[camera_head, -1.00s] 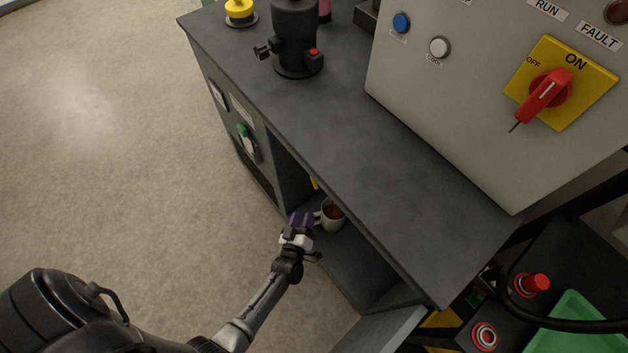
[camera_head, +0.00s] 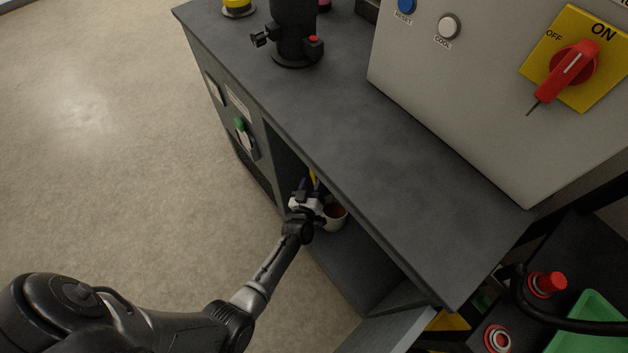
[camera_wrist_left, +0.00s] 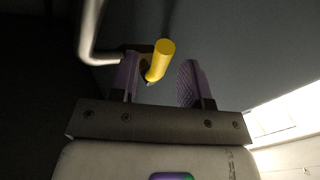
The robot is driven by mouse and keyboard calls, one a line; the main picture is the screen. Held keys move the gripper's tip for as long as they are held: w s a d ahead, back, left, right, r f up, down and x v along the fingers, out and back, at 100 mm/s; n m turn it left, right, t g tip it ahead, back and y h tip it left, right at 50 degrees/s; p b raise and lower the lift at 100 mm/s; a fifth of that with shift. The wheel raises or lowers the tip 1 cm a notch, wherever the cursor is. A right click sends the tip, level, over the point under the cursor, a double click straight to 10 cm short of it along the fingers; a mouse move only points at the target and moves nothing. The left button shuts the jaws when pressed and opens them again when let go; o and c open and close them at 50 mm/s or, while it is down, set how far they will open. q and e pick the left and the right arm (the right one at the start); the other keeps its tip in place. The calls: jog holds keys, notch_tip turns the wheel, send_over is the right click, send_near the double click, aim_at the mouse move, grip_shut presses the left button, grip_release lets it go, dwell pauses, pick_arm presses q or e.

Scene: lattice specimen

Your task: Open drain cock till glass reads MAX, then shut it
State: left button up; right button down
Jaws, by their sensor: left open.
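The drain cock's yellow handle (camera_head: 313,176) shows partly inside the open bay under the bench. In the left wrist view the yellow handle (camera_wrist_left: 161,60) lies between the two purple finger pads, with a bent metal pipe (camera_wrist_left: 91,35) to its left. My left gripper (camera_head: 307,186) is open around the handle; a gap shows on the right finger's side, and I cannot tell whether the left finger touches it. A white mug (camera_head: 335,220) with brown contents stands just right of the gripper, partly hidden by it. I cannot make out a level glass or MAX mark. My right gripper is not in view.
The dark benchtop (camera_head: 420,200) overhangs the bay. A grey panel with a red rotary switch (camera_head: 567,70) stands on it, and a black device (camera_head: 295,35) is behind. Open floor lies to the left.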

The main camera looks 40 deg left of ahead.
pick_arm(q)
jog(key=shift+b+x, duration=0.3)
jog(key=shift+x, duration=0.85)
jog(key=shift+c, duration=0.2)
grip_shut()
